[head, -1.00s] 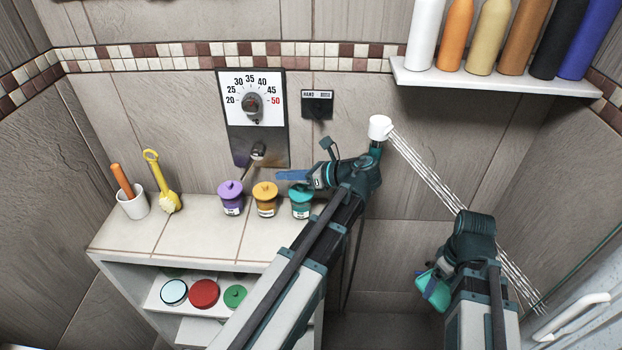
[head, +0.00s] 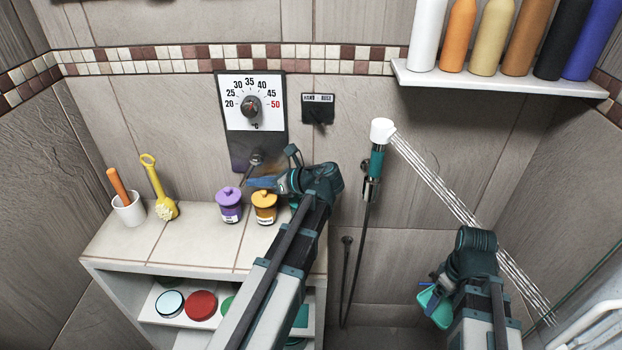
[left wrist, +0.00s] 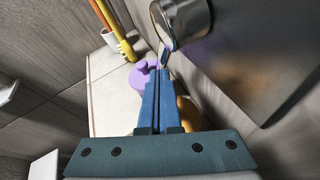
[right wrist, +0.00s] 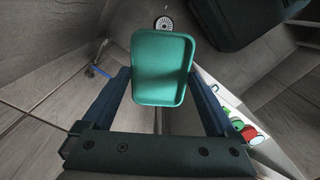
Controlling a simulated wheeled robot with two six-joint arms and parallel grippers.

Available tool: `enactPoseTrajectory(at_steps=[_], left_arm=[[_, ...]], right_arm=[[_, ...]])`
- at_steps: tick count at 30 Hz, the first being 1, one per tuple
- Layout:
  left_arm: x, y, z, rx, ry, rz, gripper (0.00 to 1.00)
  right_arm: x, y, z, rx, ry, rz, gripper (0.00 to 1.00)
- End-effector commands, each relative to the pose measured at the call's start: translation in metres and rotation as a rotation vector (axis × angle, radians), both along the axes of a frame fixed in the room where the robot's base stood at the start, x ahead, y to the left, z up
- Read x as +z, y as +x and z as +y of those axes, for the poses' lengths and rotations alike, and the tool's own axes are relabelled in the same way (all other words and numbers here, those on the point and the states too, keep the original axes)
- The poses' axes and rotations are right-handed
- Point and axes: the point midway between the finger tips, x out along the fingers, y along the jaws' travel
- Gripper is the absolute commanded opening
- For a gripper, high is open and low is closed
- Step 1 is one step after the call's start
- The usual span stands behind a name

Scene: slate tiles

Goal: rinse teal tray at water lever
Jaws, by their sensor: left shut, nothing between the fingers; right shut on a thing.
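The teal tray (head: 435,306) is in my right gripper (right wrist: 159,78), whose fingers sit on either side of it in the right wrist view (right wrist: 163,50). Beside it in the head view, the water stream (head: 455,200) slants down to the right from the white shower head (head: 382,131). I cannot tell whether water touches the tray. The metal water lever (head: 256,160) is low on the dial plate; its round base (left wrist: 184,22) fills the top of the left wrist view. My left gripper (head: 260,182) is shut and empty, its blue fingertips (left wrist: 161,76) close to the lever's tip.
A purple jar (head: 229,207) and a yellow jar (head: 264,207) stand on the ledge (head: 120,238) below my left gripper. A white cup (head: 129,210) and yellow brush (head: 160,190) stand further left. Bottles line the upper right shelf (head: 500,80). A glass edge is at far right.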

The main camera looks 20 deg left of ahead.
Motion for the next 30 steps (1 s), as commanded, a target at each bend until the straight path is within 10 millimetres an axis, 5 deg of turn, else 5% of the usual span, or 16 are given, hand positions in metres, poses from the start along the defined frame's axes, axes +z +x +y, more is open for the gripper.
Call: enactPoseTrajectory(at_steps=[13, 22, 30], left_arm=[[-0.001, 0.0, 0.002, 0.0, 0.007, 0.001, 0.0], [-0.004, -0.002, 0.01, 0.001, 0.116, 0.028, 0.0], [0.006, -0.007, 0.026, 0.003, 0.137, 0.032, 0.0]], right_arm=[[-0.003, 0.0, 0.0, 0.0, 0.0, 0.0, 0.38], [-0.028, 0.0, 0.0, 0.0, 0.0, 0.0, 0.38], [-0.022, 0.0, 0.0, 0.0, 0.0, 0.0, 0.38]])
